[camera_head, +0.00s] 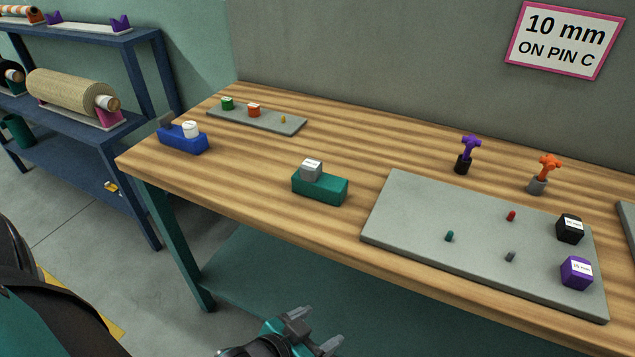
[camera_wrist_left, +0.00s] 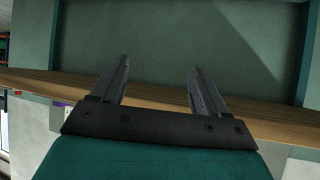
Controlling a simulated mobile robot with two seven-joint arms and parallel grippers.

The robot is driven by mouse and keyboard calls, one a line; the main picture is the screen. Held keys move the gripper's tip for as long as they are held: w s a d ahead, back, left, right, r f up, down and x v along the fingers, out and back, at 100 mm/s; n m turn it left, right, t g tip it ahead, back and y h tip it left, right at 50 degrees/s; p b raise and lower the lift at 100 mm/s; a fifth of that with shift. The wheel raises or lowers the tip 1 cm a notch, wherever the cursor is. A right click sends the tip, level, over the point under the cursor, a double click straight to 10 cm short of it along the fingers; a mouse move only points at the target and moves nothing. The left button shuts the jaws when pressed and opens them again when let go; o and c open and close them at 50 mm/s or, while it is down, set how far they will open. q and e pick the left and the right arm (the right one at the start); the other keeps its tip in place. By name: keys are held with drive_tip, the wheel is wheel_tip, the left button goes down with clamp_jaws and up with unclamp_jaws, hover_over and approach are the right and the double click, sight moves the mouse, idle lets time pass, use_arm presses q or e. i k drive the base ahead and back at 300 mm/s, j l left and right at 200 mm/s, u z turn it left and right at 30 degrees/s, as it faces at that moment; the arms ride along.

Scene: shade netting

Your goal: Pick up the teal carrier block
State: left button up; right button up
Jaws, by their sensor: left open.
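The teal carrier block (camera_head: 322,190) lies on the wooden table near its front edge, in the middle of the head view. My left gripper (camera_head: 318,330) is open and empty, low in front of the table and apart from the block. In the left wrist view the two fingers (camera_wrist_left: 158,85) stand wide apart with nothing between them, and the block is not seen there. My right gripper is in neither view.
A blue block (camera_head: 183,138) with a white piece stands left on the table (camera_head: 262,170). A small grey board (camera_head: 255,121) lies behind it. A large grey board (camera_head: 420,200) with pins and black and purple cubes lies right. Table is clear around the teal block.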

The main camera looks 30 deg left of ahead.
sight(328, 189)
drive_tip(key=j+u, duration=0.25)
drive_tip(key=j, duration=1.3)
